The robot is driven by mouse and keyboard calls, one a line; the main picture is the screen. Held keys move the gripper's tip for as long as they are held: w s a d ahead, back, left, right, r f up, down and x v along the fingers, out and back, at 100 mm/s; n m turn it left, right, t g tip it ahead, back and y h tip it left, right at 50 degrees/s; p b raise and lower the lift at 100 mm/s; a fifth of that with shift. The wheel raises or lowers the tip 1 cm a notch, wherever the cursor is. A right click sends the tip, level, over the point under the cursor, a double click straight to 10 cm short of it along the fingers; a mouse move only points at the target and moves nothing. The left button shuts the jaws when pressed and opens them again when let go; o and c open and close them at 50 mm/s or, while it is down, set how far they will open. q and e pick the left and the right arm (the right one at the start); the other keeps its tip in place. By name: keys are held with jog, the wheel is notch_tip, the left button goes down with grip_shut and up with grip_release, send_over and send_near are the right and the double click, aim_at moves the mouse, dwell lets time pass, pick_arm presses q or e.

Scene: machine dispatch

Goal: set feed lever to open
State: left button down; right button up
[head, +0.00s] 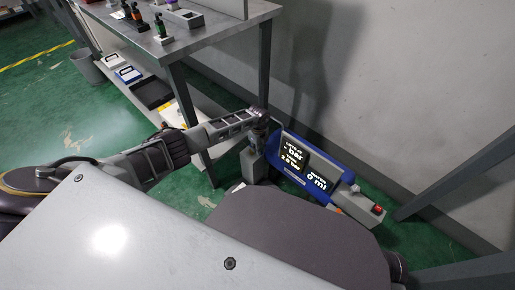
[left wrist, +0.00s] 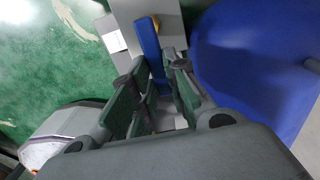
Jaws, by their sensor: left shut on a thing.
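The blue machine (head: 335,170) stands in the middle right of the head view, with two lit displays reading "bar" and "0 ml". My left gripper (head: 260,124) is at the machine's upper left edge. In the left wrist view, a narrow blue lever (left wrist: 150,47) with a yellowish end stands between the fingers of my left gripper (left wrist: 152,78), which is shut on it. The lever's lower part is hidden by the fingers. Its markings do not show, so I cannot tell its setting. My right gripper is not in view.
A grey box (head: 251,165) is just below the gripper. A red button (head: 377,209) sits on the machine's right end. A grey workbench (head: 190,42) with several tools is at the upper left, above a lower shelf. A wall is behind the machine.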

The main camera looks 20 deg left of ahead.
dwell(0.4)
pick_arm(q)
jog(key=c, duration=1.4)
grip_release()
jog(key=shift+r, duration=0.15)
jog(key=shift+r, duration=5.9)
jog(key=shift+s+f, duration=0.1)
